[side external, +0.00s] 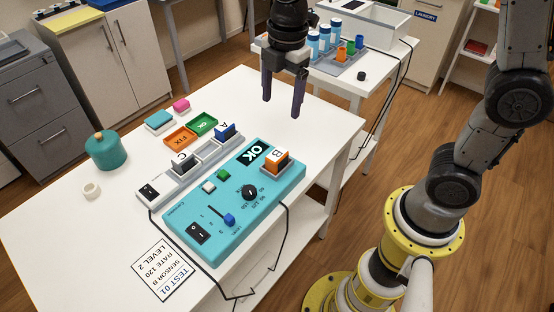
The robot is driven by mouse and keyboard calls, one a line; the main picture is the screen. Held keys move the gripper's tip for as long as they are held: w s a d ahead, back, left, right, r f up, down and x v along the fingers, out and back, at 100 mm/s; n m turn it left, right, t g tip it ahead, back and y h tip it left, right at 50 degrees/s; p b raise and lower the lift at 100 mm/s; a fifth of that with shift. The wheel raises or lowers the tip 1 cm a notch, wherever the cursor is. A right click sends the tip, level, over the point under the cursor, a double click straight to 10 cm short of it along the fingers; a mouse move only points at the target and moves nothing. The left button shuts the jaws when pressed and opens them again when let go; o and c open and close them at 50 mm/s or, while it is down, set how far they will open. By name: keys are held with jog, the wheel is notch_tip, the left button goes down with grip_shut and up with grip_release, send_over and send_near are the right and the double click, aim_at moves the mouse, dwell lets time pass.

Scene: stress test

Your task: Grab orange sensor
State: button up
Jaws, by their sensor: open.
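The orange sensor (275,161), a small block with a white face marked B, sits upright at the far right corner of the teal test box (213,247). My gripper (283,110) hangs above the table beyond the box, with its two dark fingers pointing down and apart. It is empty and clear of the orange sensor, above and behind it in the side external view. A blue sensor marked A (226,132) and a dark sensor marked C (184,162) stand in a grey rack (203,165) beside the box.
An orange FIX tray (180,137) and a green OK tray (203,124) lie behind the rack. A black cable (279,243) runs off the front edge. The table's far right is clear.

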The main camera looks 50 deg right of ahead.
send_over(277, 153)
jog(key=shift+g, duration=0.4)
jog(key=f, duration=1)
jog(key=shift+s+a+f, duration=0.2)
jog(key=shift+a+f, duration=0.05)
jog(key=shift+w+d+f, duration=0.1)
jog(key=shift+f, duration=1.45)
jog(key=shift+w+d+f, duration=0.1)
jog(key=shift+f, duration=1.4)
grip_shut()
